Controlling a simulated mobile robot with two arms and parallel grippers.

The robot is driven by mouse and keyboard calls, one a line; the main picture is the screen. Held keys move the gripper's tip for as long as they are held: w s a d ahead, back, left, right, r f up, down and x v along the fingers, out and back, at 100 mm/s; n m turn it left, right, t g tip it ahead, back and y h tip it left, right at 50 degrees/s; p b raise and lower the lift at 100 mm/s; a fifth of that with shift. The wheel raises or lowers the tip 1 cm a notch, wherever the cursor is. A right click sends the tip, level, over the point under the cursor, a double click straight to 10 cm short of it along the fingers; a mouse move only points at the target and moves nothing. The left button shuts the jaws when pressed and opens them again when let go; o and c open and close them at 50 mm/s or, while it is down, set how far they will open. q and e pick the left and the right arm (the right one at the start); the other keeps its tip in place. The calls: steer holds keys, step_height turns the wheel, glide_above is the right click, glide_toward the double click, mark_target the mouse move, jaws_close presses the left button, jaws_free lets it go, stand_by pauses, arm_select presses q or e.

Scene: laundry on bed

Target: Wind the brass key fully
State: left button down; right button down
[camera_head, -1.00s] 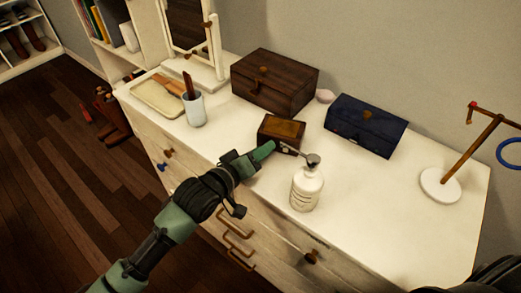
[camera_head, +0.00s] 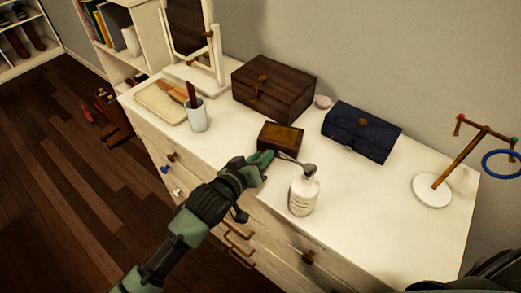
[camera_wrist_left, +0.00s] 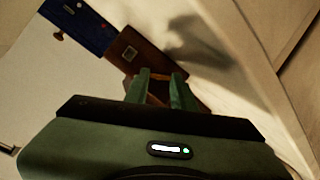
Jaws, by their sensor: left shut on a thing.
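The small wooden box (camera_head: 281,138) with a lighter brown top panel stands on the white dresser. My left gripper (camera_head: 268,156) is at the box's front left side. In the left wrist view its two green fingers (camera_wrist_left: 160,88) reach the box's side, with a small brownish gap between them. The fingers are closed on what seems to be the brass key, which is mostly hidden by them. My right gripper is not in view.
A white pump bottle (camera_head: 303,194) stands close to the right of my left gripper, its spout toward the box. A dark wooden chest (camera_head: 274,88), a blue box (camera_head: 360,133), a cup (camera_head: 197,115) and a ring stand (camera_head: 432,190) surround it. The dresser's front right is clear.

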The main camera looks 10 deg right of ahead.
arm_select(q)
steer(key=shift+s+d+r+m+y+p, duration=0.15)
steer(key=shift+m+y+p, duration=0.35)
steer(key=shift+m+p, duration=0.3)
steer(key=shift+m+t+y+p, duration=0.3)
steer(key=shift+m+t+p, duration=0.1)
steer(key=shift+p, duration=0.2)
steer(key=shift+f, duration=0.2)
steer(key=c, duration=1.4)
jaws_free()
steer(key=shift+c, duration=0.2)
steer(key=shift+r, duration=0.1)
steer(key=shift+v, duration=3.85)
